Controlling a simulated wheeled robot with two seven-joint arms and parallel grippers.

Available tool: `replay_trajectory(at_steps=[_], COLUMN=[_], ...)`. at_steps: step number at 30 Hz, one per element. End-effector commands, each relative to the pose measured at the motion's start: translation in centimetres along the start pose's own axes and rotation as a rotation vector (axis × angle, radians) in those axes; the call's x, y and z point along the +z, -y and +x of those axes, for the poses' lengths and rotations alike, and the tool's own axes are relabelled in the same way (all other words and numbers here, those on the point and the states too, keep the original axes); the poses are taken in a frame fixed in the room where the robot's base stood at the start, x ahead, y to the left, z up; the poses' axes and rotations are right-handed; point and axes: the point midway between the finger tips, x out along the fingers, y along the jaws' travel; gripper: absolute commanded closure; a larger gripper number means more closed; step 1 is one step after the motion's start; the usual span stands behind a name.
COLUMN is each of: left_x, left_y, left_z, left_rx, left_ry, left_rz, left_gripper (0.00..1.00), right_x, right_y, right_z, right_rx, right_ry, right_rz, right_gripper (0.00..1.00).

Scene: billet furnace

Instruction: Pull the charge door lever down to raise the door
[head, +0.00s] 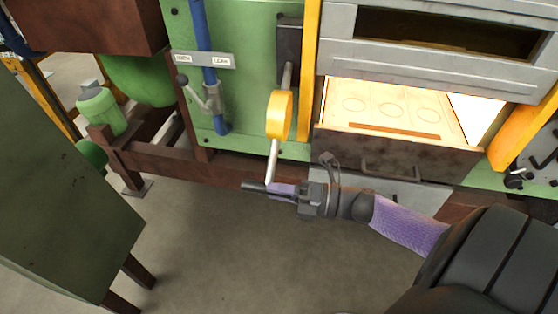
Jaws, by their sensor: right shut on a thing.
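The charge door lever (287,76) is a grey rod with a yellow weight (279,116) on it. It hangs from a dark bracket on the green furnace front and points down, slightly tilted. My right gripper (267,187) comes in from the right and is shut on the lever's lower end. The contact itself is small and partly hidden by the fingers. The grey charge door (430,78) stands above a brightly glowing opening (385,105), where a pale floor with round marks shows. My left gripper is out of view.
A blue pipe (204,55) with a small valve handle (211,97) runs left of the lever. A brown panel with a handle (391,170) is below the opening. A dark green table (60,200) stands at left. The floor (230,250) in front is clear.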

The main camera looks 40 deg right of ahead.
Motion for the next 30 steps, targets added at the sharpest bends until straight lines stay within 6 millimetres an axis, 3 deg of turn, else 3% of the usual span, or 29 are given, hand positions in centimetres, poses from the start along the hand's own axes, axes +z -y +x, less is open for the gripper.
replay_trajectory(at_steps=[1,2,6,14,24,30], left_x=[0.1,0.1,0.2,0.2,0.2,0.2], left_y=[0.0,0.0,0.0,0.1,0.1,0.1], left_z=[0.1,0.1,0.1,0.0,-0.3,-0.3], left_rx=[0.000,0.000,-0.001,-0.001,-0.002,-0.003], left_ry=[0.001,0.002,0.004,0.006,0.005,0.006], left_rz=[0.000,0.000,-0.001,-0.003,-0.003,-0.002], left_gripper=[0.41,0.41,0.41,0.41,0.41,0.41], right_x=[0.1,0.1,0.0,0.0,-0.1,0.0], right_y=[0.4,0.4,0.3,0.3,0.2,0.2], right_z=[-0.1,-0.1,-0.1,-0.4,-8.1,-10.0], right_rx=[-0.013,-0.013,-0.011,-0.009,-0.013,-0.009], right_ry=[0.007,0.007,0.006,0.004,0.005,0.005], right_rz=[0.003,0.003,0.003,0.003,0.003,0.003], right_gripper=[1.00,0.58,0.30,0.30,0.30,0.30])
